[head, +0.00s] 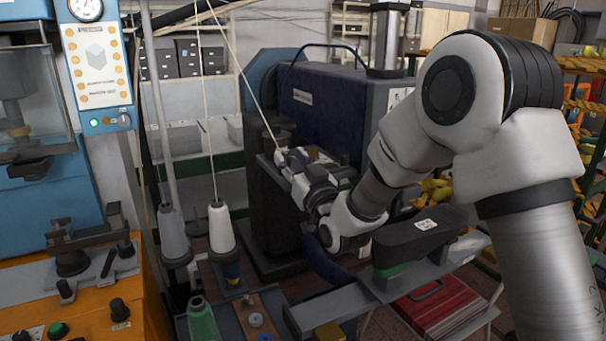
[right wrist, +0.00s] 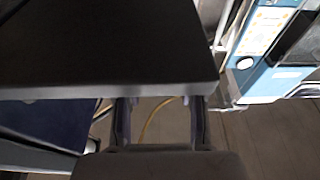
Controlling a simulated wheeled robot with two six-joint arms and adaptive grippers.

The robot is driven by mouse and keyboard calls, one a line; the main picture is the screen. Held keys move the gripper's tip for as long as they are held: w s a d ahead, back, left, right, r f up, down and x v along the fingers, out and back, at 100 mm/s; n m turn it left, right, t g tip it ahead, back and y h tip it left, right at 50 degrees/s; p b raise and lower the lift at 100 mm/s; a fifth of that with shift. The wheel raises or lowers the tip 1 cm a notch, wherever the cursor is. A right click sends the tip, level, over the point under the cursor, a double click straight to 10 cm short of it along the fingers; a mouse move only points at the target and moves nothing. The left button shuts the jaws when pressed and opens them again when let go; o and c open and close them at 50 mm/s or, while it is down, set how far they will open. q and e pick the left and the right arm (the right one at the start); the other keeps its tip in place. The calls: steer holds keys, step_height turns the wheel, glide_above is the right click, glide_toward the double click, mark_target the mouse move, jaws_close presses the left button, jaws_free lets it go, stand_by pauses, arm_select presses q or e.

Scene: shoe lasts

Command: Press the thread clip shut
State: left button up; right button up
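I cannot make out the thread clip for certain in either view. A pale thread (head: 238,75) runs down from the top of the head view to a dark machine column (head: 262,200), ending beside my right gripper (head: 288,160). That gripper is at the column's top, partly lost against dark parts. In the right wrist view its two fingers (right wrist: 160,122) stand apart, with floor and a yellow cable showing between them. A dark slab (right wrist: 110,45) covers the upper left of that view and hides the parts above the fingers. My left gripper is not in view.
A white thread cone (head: 221,228), a grey cone (head: 172,232) and a green cone (head: 202,322) stand at the lower left. A black padded arm (head: 420,236) lies below my right arm. An orange-and-blue machine (head: 75,295) fills the left.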

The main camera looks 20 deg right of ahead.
steer(key=v, duration=0.9)
steer(key=shift+s, duration=0.35)
steer(key=w+r+g+p, duration=0.1)
steer(key=w, duration=0.2)
steer(key=w+r+g+p, duration=0.1)
steer(key=w+p, duration=0.1)
steer(key=w, duration=0.2)
steer(key=w+r+p, duration=0.1)
steer(key=w, duration=0.2)
steer(key=shift+w+a+g+p, duration=0.1)
steer(key=shift+w+g+p, duration=0.2)
steer(key=shift+w+g, duration=0.1)
steer(key=shift+w, duration=0.4)
steer(key=shift+s, duration=0.1)
